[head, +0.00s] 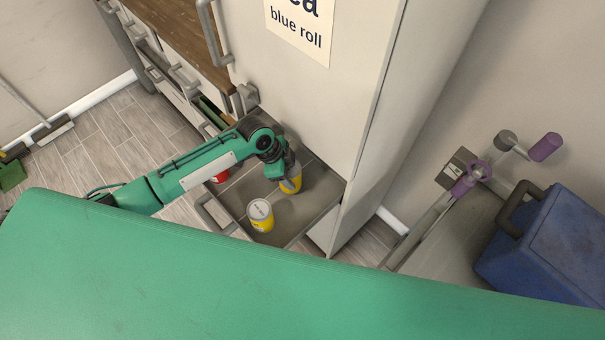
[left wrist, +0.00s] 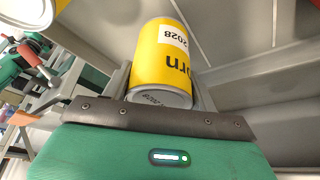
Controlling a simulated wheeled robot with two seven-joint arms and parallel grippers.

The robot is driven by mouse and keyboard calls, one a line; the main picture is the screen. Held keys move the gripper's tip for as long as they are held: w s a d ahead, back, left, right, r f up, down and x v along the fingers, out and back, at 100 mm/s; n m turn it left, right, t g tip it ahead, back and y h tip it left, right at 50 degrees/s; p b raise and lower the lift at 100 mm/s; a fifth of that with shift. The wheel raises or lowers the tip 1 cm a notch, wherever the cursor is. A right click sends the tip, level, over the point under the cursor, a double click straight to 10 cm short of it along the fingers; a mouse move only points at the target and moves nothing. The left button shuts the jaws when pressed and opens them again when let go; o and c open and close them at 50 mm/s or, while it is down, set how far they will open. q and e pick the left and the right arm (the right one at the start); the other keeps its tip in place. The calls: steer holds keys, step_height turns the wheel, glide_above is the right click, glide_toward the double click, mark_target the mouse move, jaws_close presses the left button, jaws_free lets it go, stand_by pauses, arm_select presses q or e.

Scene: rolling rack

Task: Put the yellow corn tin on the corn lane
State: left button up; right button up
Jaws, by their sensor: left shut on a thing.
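The yellow corn tin (head: 291,185) is in my left gripper (head: 284,172), over the back right part of a pulled-out grey drawer (head: 318,187). In the left wrist view the tin (left wrist: 163,55) sits between the fingers; its label reads "orn" and "2028", upside down in the picture. I cannot tell whether its base touches the drawer floor. A second yellow tin (head: 261,215) with a grey lid stands near the drawer's front. No lane label is readable. My right gripper is not in view.
A tall cream cabinet front (head: 305,85) with a "blue roll" sign rises just behind the drawer. The drawer's handle (head: 212,215) is at its front left. A blue case (head: 553,245) stands at right. The drawer floor right of the second tin is bare.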

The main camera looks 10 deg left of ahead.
arm_select(q)
steer(key=shift+w+d+f, duration=0.15)
steer(key=shift+d+f, duration=0.05)
steer(key=shift+d, duration=0.35)
steer(key=d+f, duration=0.1)
steer(key=d+f+p, duration=0.1)
steer(key=shift+w+d+f, duration=0.1)
steer(key=shift+w+d, duration=0.2)
steer(key=shift+d, duration=0.05)
steer(key=shift+a, duration=0.1)
steer(key=shift+f, duration=0.2)
steer(key=o, duration=1.3)
steer(key=shift+s, duration=0.1)
steer(key=shift+r, duration=0.15)
steer(key=b+v, duration=0.1)
steer(key=v, duration=1.1)
steer(key=shift+r+b, duration=0.1)
steer(key=shift+b, duration=0.3)
